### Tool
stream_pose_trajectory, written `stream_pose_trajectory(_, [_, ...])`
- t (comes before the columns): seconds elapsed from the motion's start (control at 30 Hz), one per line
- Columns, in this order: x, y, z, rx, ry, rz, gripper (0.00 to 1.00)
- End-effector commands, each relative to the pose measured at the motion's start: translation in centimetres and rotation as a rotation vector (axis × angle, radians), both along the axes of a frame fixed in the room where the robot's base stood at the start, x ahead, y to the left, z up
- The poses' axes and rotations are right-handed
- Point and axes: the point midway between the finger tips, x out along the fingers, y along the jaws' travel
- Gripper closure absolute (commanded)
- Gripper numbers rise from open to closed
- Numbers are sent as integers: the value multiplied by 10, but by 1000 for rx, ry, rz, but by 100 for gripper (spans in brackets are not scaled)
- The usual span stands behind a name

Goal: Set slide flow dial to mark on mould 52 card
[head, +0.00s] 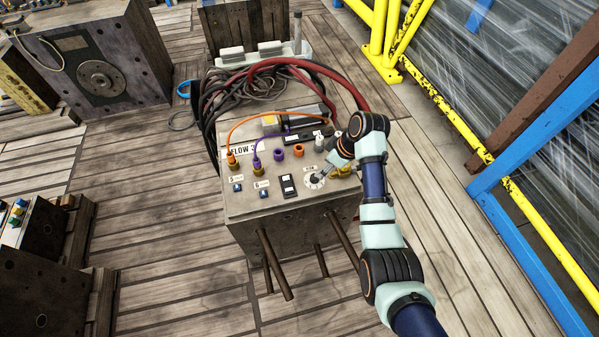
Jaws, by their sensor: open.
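A grey metal mould block (285,215) stands upright on the plank floor in the middle of the head view. On its top face, near the right front, is a round white dial (314,182) with a scale around it. My gripper (322,174) is open, pointing down and left just at the dial. I cannot tell whether its fingers touch the knob, and they hide part of it. The dial's setting is too small to read. A label reading "FLOW 3" (246,150), partly covered by cables, lies on the same face. I cannot make out a card marked 52.
Orange and purple cables, coloured fittings and a black switch (288,187) share the top face. Rods (275,265) stick out of the front. Thick hoses (270,75) lie behind. Other moulds (97,60) stand at left; a yellow rail (460,125) and blue frame are at right.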

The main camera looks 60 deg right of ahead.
Motion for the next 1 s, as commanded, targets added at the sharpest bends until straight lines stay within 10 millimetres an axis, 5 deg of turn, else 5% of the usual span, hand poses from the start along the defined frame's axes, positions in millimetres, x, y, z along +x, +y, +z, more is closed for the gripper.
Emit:
stream_pose_trajectory(0.4, [26,1,-67,0,1,0,44])
stream_pose_trajectory(0.77, [30,1,-72,-2,1,-1,44])
stream_pose_trajectory(1.0, [30,1,-72,-1,1,-2,80])
